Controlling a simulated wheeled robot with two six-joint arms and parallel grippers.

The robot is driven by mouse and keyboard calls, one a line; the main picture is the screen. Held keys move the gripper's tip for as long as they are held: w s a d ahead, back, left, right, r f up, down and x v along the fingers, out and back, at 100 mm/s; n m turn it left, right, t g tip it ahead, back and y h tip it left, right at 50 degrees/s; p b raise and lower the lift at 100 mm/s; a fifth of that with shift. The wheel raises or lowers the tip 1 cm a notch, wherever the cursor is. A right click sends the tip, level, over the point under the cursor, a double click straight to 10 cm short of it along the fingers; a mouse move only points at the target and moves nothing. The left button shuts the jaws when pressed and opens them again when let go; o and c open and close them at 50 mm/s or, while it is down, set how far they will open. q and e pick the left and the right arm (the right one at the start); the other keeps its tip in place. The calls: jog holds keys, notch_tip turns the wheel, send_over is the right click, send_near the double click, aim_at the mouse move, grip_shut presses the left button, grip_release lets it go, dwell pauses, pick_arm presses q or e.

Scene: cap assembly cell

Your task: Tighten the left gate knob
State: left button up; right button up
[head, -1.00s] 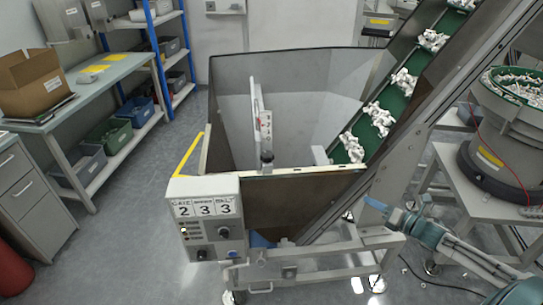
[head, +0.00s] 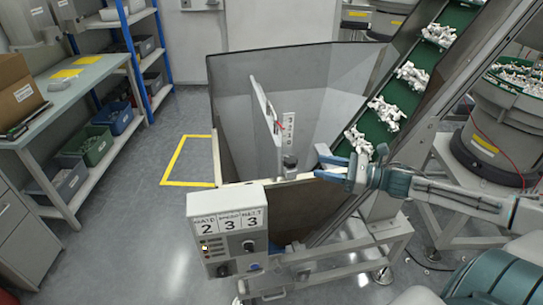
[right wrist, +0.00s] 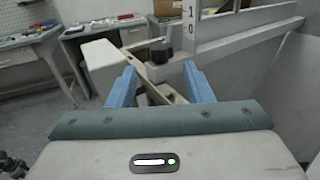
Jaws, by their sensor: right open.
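A dark gate knob (head: 290,161) sits on a small grey post at the hopper's front rim, beside the upright scale plate (head: 289,130) and the pale gate plate (head: 263,103). The black knob also shows in the right wrist view (right wrist: 161,53), beyond and roughly between my fingertips. I see only one such knob clearly. My right gripper (head: 325,166) has blue fingers, is open and empty, and is just right of the knob, apart from it. It also shows in the right wrist view (right wrist: 159,69). My left gripper is not in view.
The hopper (head: 330,90) stands behind its front rim, with the green conveyor (head: 407,95) rising to the right. The control box (head: 230,243) is at front left. A bowl feeder (head: 502,125) stands at right. The workbench (head: 75,85) is far left, with clear floor between.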

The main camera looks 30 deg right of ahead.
aim_at(290, 159)
jog(key=b+x, duration=0.5)
jog(key=b, duration=0.2)
jog(key=shift+f, duration=0.1)
jog(key=shift+w+a+r+p, duration=0.1)
jog(key=shift+a+r+p, duration=0.05)
jog(key=shift+r+p, duration=0.15)
jog(key=shift+w+a+f, duration=0.1)
jog(key=shift+w+a, duration=0.2)
jog(key=shift+w, duration=0.1)
jog(key=shift+w+a, duration=0.35)
jog(key=shift+w+a+p, duration=0.4)
jog(key=shift+w+p, duration=0.1)
jog(key=shift+p+x, duration=0.35)
jog(key=shift+x, duration=0.45)
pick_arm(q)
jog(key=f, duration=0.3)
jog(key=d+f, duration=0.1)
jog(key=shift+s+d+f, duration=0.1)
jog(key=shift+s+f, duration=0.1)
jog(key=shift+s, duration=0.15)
